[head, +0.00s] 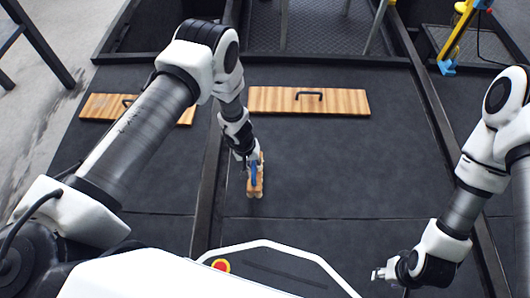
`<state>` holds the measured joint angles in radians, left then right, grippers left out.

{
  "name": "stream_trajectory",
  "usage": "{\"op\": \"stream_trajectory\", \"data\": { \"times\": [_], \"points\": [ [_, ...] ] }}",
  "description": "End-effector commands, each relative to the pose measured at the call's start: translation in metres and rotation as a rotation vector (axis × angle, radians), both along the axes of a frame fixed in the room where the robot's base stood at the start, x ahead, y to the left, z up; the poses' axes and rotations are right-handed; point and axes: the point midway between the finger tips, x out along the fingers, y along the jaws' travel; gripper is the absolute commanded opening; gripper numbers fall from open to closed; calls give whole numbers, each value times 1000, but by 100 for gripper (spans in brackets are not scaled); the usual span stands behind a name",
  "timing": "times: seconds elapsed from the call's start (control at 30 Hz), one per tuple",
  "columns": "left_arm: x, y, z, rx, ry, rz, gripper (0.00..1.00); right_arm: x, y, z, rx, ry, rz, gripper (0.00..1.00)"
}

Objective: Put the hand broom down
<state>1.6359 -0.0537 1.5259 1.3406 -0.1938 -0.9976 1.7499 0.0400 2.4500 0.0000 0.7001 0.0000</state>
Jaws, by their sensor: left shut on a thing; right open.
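My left gripper (254,162) reaches down at the middle of the view and is shut on the hand broom (256,187). The broom shows as a small tan and orange piece with a bit of blue near the fingers. It is over the dark floor; I cannot tell whether it touches the floor. Part of it is hidden by the gripper. My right gripper (379,274) is at the lower right, open and empty, away from the broom.
Two wooden boards with black handles lie on the dark floor (330,165), one in the middle (345,103) and one at the left (97,107). Dark raised rails run along both sides of the floor's middle section. A yellow and blue tool (455,42) stands at the upper right.

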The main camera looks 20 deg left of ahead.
Motion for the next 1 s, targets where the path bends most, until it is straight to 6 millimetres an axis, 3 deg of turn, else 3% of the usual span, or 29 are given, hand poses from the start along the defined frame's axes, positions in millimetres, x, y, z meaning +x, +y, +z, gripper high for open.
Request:
{"op": "stream_trajectory", "data": {
  "times": [0.27,0.4,0.6,0.73,1.0],
  "points": [
    [43,-4,-9,2,-4,-3,0,0,0,-31,0,-1,-1,42],
    [74,-6,-12,5,-4,-3,0,1,-1,-50,-1,-3,-5,42],
    [98,-9,-15,5,-1,-1,0,2,-1,-66,-1,-6,-8,42],
    [95,-9,-45,4,4,2,0,3,-1,-88,-1,-9,-13,42],
    [95,-9,-43,4,3,1,0,4,-2,-85,-1,-10,-14,42]
  ]
}}
